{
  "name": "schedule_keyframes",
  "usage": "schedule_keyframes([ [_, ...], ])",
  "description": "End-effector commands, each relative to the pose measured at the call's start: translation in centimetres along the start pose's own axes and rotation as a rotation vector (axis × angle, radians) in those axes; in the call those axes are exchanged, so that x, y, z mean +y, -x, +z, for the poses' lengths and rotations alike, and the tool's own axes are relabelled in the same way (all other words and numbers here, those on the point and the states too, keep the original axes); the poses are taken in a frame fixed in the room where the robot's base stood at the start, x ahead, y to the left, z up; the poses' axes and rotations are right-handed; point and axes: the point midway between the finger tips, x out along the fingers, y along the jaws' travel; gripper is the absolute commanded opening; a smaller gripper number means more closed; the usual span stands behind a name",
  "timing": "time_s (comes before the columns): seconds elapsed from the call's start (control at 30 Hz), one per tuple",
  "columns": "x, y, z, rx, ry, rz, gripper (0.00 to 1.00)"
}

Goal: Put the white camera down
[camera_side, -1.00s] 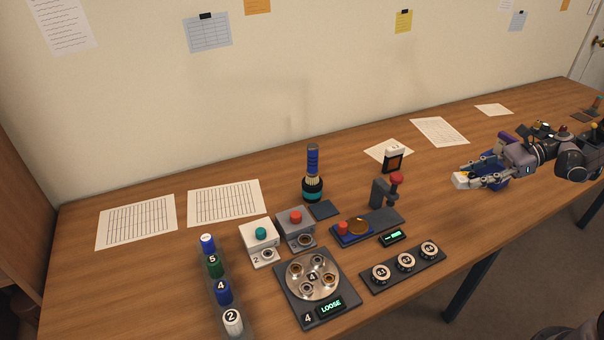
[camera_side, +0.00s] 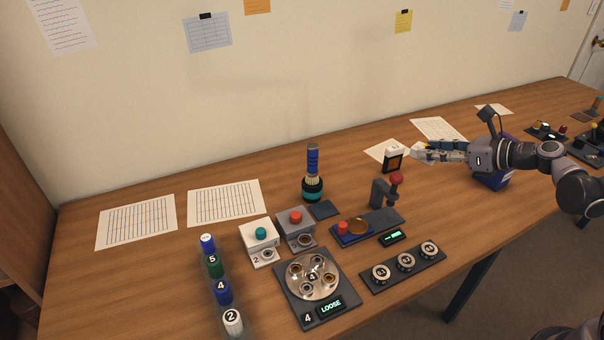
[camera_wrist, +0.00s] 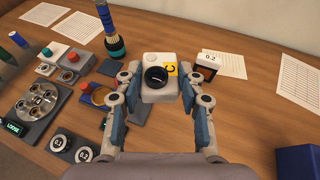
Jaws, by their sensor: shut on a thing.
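The white camera (camera_wrist: 160,78) has a black round lens and a yellow label marked C. In the wrist view it sits between the two fingers of my gripper (camera_wrist: 158,90), which is shut on it. In the side view only a small pale part of the camera (camera_side: 419,151) shows at the end of my gripper (camera_side: 427,152), to the right of a small black-framed stand. The camera appears to be above the table, but its exact height is hard to tell. Its underside is hidden.
The framed stand marked 0.2 (camera_wrist: 208,66) is close to the camera's right in the wrist view. A press with a red knob (camera_side: 383,194), a brush in a round holder (camera_side: 312,185) and a blue box (camera_side: 492,179) stand nearby. Bare wood (camera_side: 440,205) lies in front.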

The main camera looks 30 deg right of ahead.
Motion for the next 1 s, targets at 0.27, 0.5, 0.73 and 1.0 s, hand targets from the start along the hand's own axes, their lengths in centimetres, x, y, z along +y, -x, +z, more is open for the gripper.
schedule_keyframes([
  [0.27, 1.9, -0.3, 0.5, 0.005, -0.013, -0.028, 0.01],
  [0.5, 5.7, -1.5, 0.9, 0.005, -0.012, -0.027, 0.01],
  [0.73, 7.0, -1.8, 1.2, 0.000, -0.013, -0.031, 0.01],
  [1.0, 6.9, -1.8, 1.1, 0.000, -0.013, -0.032, 0.01],
])
